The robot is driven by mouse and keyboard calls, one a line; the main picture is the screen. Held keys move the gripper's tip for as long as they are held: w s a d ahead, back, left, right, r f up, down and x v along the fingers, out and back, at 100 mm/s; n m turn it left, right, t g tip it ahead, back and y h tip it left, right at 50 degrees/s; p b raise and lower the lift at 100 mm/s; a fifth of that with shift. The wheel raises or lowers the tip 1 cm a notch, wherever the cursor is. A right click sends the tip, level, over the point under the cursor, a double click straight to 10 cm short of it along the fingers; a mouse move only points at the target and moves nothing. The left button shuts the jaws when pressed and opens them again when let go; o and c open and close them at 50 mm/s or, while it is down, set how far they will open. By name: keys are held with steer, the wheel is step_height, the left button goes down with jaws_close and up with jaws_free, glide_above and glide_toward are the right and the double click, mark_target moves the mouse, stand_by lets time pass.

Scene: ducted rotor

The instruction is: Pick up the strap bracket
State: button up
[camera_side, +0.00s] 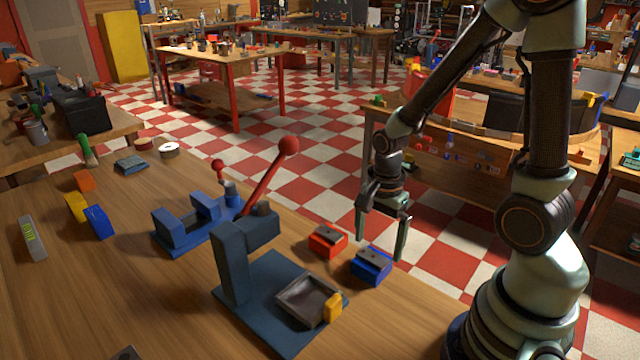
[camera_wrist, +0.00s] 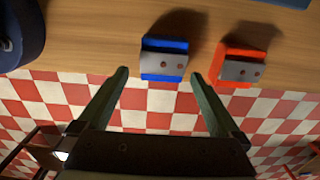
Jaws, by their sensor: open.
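Two small blocks with grey, two-holed metal tops sit near the table edge: a blue one (camera_side: 371,267) and a red one (camera_side: 327,241). I cannot tell for sure which part is the strap bracket; the grey holed pieces look most like one. My gripper (camera_side: 380,247) is open and empty, pointing down by the table edge, close to both blocks. In the wrist view my gripper (camera_wrist: 160,74) has its fingers apart, with the blue block (camera_wrist: 164,60) ahead between the fingertips. The red block (camera_wrist: 238,68) is right of the right fingertip there.
A dark blue press (camera_side: 232,265) with a red lever and a shallow tray stands beside the blocks. A blue clamp-like fixture (camera_side: 185,230) is behind it. Orange, yellow and blue pieces lie at the left.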

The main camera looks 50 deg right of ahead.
mark_target(373, 257)
steer(key=shift+w+a+f, duration=0.1)
steer(key=shift+a+f, duration=0.05)
steer(key=shift+f, duration=1.15)
steer(key=shift+w+a+f, duration=0.1)
steer(key=shift+a+f, duration=0.05)
steer(key=shift+f, duration=1.15)
steer(key=c, duration=1.3)
